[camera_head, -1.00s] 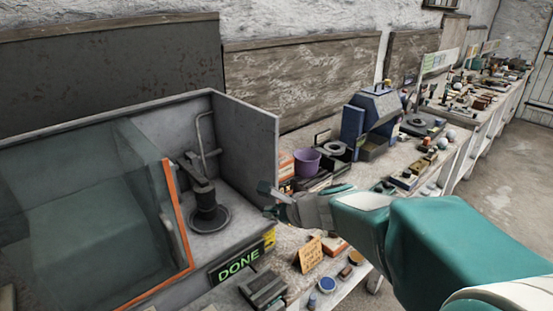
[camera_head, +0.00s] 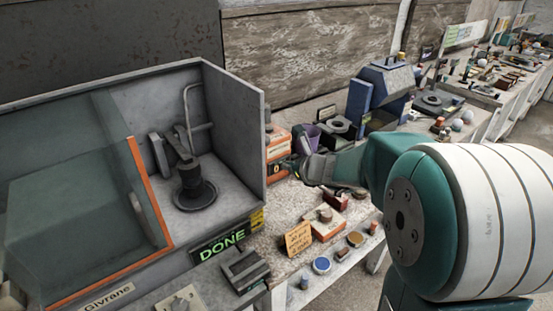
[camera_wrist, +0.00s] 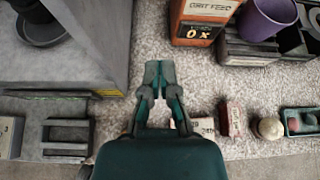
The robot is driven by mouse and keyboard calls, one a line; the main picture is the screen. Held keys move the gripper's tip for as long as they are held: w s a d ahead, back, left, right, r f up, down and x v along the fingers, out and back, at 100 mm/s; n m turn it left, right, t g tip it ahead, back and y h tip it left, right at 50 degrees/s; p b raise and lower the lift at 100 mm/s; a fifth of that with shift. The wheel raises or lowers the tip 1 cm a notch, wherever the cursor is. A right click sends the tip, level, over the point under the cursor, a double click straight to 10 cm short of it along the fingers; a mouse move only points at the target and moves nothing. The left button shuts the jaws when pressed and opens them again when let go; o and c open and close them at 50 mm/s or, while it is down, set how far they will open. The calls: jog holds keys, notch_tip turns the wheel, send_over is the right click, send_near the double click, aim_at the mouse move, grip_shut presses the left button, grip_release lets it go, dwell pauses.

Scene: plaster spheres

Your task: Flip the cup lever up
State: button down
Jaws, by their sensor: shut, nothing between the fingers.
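In the head view, a dark round cup-like base (camera_head: 194,196) stands inside the grey booth (camera_head: 232,130). A dark lever arm (camera_head: 180,147) rises from it, tilted up to the left. I cannot tell for sure whether this is the cup lever. My gripper (camera_head: 285,164) is outside the booth, just right of its side wall, and touches nothing that I can make out. In the wrist view my gripper (camera_wrist: 158,76) is shut and empty over the bench top. The wrist view shows only part of the dark round base (camera_wrist: 42,32), at upper left.
The booth's right wall (camera_head: 257,150) stands between my gripper and the lever. A orange-and-white box (camera_head: 278,148) and a purple cup (camera_head: 304,138) stand close by. A DONE sign (camera_head: 221,243) is on the booth's front. Small parts lie along the bench's front edge.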

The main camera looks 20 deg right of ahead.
jog(key=w+a, duration=0.3)
jog(key=w, duration=0.4)
jog(key=shift+w+f, duration=0.2)
jog(key=shift+w, duration=0.2)
jog(key=shift+a, duration=0.2)
